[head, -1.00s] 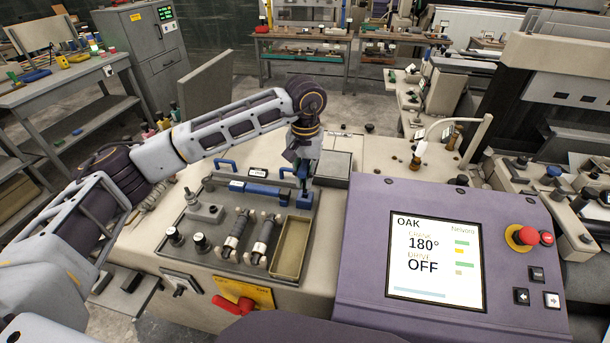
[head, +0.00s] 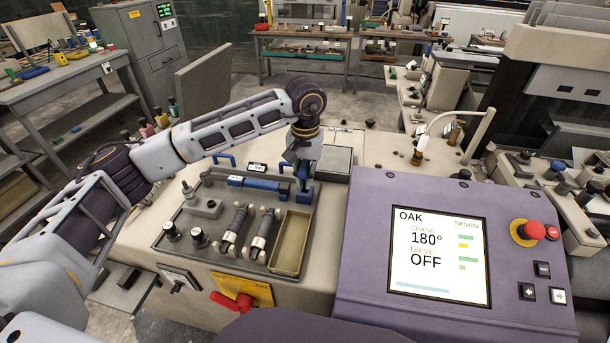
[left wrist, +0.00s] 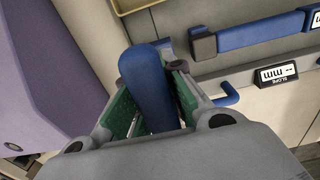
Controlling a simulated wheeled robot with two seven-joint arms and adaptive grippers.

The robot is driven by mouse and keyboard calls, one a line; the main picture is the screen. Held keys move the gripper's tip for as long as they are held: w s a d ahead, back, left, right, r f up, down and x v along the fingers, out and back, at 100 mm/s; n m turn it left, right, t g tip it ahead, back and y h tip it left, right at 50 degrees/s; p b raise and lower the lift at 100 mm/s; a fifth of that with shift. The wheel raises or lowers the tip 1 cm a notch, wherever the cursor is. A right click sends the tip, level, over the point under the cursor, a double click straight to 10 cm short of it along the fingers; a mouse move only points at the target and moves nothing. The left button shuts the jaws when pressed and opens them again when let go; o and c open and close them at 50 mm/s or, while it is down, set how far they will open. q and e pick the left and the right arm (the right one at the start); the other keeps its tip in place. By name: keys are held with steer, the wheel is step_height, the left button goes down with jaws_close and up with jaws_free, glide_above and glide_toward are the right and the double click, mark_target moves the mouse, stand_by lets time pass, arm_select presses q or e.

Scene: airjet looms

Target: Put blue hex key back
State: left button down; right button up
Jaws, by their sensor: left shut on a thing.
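My left gripper (head: 303,190) is over the back right part of a grey tool tray (head: 190,244). In the left wrist view its green-padded fingers (left wrist: 150,105) are shut on a thick blue handle, the blue hex key (left wrist: 148,75). The key's far end is hidden. In the head view, blue shows at the gripper, just behind the open compartment; I cannot tell whether it touches the tray. A blue bar with a dark end (head: 258,185) lies on the tray left of the gripper. My right gripper is not in view.
The tray also holds two metal-ended tools (head: 262,236), black knobs (head: 199,238) and an olive open compartment (head: 290,243). A small label (head: 257,168) stands behind the blue bar. The purple console (head: 360,250) rises close on the right.

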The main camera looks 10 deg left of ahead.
mark_target(305, 161)
arm_select(q)
steer(key=shift+f+b, duration=0.8)
steer(key=shift+f, duration=0.25)
steer(key=shift+f, duration=0.1)
steer(key=c, duration=0.6)
jaws_free()
steer(key=shift+r, duration=0.3)
steer(key=shift+r+p, duration=2)
steer(key=shift+r, duration=2.65)
steer(key=shift+r, duration=0.1)
steer(key=shift+r, duration=0.15)
